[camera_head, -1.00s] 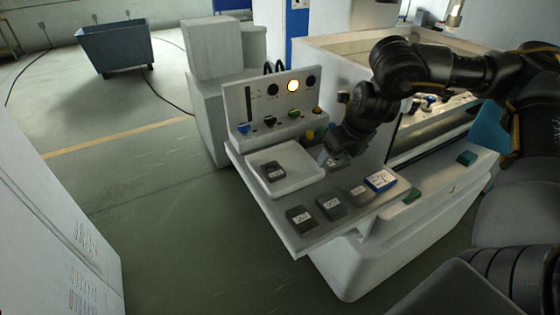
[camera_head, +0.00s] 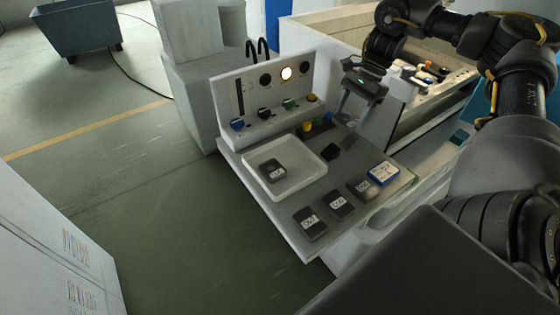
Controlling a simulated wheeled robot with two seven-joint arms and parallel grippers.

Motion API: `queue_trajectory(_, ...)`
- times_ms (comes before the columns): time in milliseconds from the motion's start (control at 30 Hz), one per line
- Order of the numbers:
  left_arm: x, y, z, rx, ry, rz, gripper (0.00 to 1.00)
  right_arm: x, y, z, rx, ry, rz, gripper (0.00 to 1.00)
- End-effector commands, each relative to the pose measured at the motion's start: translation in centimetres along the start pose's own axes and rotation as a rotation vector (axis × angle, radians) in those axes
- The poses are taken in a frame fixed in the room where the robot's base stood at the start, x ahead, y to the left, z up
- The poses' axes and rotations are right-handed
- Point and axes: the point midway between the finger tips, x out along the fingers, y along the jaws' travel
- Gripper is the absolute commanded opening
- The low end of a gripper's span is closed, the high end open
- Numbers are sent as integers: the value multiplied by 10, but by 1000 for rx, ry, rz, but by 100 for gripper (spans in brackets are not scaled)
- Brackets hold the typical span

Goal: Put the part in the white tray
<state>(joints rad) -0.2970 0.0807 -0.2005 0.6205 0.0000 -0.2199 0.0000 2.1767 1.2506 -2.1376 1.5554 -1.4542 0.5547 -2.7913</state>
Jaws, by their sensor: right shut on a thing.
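The white tray (camera_head: 307,181) sits on the grey shelf of the control panel, at the middle of the view. A dark grey block with a white label (camera_head: 273,169) lies in it, toward the left. My right gripper (camera_head: 346,112) is above the back right of the shelf, behind and to the right of the tray and clear of it. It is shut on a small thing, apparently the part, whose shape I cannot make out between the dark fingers. My left gripper is not in view.
Several grey labelled blocks, one of them here (camera_head: 309,224), and a blue-edged box (camera_head: 384,173) line the shelf's front. A small black shape (camera_head: 330,152) lies right of the tray. The upright panel (camera_head: 262,93) with knobs and a lit lamp stands behind. The machine's open tank is at right.

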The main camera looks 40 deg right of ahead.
Motion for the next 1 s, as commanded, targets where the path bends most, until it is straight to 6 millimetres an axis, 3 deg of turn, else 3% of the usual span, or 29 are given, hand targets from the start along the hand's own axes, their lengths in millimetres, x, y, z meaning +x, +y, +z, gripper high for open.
queue_trajectory(267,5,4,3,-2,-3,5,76,7,-4,3,-30,1,12,25)
queue_trajectory(667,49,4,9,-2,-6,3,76,79,-42,62,-31,-1,15,25)
queue_trajectory(800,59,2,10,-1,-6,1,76,109,-50,68,-28,0,14,25)
queue_trajectory(1000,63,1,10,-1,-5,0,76,130,-58,75,-27,0,11,25)
